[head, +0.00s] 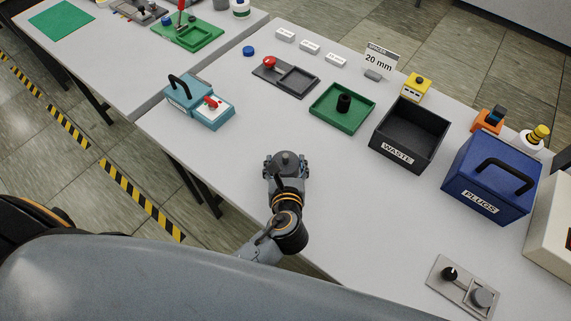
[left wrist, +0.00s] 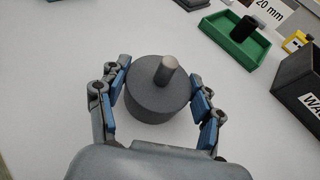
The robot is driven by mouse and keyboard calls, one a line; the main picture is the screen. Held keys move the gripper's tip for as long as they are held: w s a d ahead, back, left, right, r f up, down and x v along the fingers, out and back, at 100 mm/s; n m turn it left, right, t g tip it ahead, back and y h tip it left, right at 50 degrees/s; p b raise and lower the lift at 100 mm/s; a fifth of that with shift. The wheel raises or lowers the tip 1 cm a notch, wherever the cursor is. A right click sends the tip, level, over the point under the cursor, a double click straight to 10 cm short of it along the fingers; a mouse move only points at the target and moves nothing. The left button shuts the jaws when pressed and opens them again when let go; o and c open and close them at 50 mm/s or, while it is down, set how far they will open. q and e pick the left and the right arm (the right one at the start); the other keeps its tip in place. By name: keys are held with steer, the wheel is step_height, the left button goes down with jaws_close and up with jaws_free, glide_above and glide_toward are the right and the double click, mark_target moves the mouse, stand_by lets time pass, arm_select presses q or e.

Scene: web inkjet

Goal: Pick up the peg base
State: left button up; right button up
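The peg base, a dark grey round block with a short lighter peg on top, stands upright on the pale table; it is in the middle of the left wrist view (left wrist: 157,100) and in the head view (head: 287,158). My left gripper (head: 287,165) reaches it from the near side. In the left wrist view its blue-padded fingers (left wrist: 158,103) stand on either side of the block, open around it, with a thin gap visible at the right. The side of the block nearest the palm is partly hidden. My right gripper is not in view.
A green tray (head: 323,118) with a black cylinder lies beyond. A black WASTE bin (head: 411,123) and blue PLUGS box (head: 484,190) stand to the right. A teal box (head: 215,116) is at the left. The table around the peg base is clear.

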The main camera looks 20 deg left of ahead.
arm_select(q)
steer(key=shift+c, duration=1.4)
